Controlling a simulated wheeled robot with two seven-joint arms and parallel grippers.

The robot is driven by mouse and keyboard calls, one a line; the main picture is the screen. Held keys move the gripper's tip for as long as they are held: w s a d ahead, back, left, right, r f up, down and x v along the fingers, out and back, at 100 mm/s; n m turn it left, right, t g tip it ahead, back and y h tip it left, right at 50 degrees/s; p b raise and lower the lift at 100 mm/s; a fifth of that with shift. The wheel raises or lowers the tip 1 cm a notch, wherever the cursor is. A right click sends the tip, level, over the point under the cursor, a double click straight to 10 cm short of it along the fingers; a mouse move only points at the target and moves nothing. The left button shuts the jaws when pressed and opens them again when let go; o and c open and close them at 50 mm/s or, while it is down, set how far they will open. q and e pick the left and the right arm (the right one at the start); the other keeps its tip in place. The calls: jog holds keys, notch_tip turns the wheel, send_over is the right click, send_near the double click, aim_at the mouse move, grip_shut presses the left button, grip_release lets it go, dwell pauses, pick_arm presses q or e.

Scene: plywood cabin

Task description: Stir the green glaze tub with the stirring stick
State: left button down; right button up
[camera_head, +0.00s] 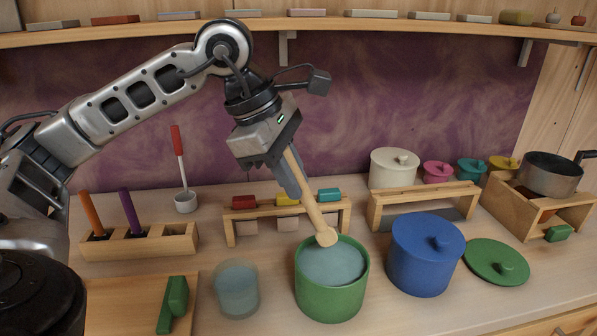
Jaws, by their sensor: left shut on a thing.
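The green glaze tub (331,297) stands open on the counter, filled with a blue-grey liquid (332,263). My left gripper (292,172) is shut on the wooden stirring stick (308,194), above and behind the tub. The stick is tilted, its rounded lower end (327,237) over the back part of the tub's opening. I cannot tell whether that end touches the liquid. A green lid (497,262) with a knob lies on the counter at the right. My right gripper is not in view.
A blue lidded tub (426,255) stands close right of the green tub, and a translucent blue-grey cup (237,289) close left. A wooden rack (237,214) with coloured blocks is behind. A wooden holder (139,243) with an orange and a purple stick stands left.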

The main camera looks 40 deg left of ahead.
pick_arm(q)
notch_tip(320, 180, down, 8)
jog(key=b, duration=0.6)
jog(key=shift+w+d+f+b, duration=0.15)
jog(key=shift+w+d+b, duration=0.1)
jog(key=shift+w+b, duration=0.05)
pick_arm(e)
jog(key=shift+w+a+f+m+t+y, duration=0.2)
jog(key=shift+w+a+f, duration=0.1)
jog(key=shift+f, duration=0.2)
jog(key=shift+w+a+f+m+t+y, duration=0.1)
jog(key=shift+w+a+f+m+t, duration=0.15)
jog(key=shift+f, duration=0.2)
